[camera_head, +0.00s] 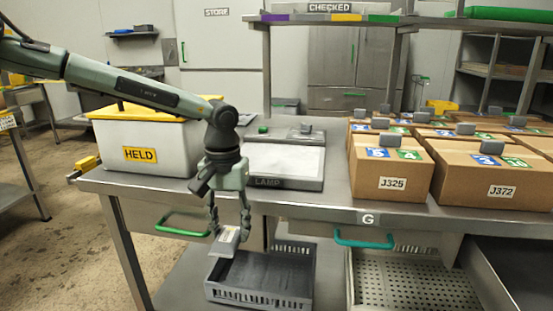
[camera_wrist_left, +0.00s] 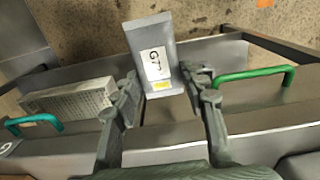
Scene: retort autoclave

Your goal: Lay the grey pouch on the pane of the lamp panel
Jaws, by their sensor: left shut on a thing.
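The grey pouch (camera_head: 225,242) hangs in my left gripper (camera_head: 230,230), in front of the table and below its front edge, above a dark crate. My left gripper is shut on the pouch. The lamp panel (camera_head: 270,183) lies flat on the table behind and to the right of the gripper. Its pale pane (camera_head: 285,158) is bare. My right gripper is not in view.
A white HELD bin (camera_head: 145,157) with a yellow rim stands left of the panel. Cardboard boxes (camera_head: 393,184) stand on the right. A dark slatted crate (camera_head: 260,298) sits below. Drawers with green (camera_head: 183,224) and teal (camera_head: 363,242) handles front the table.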

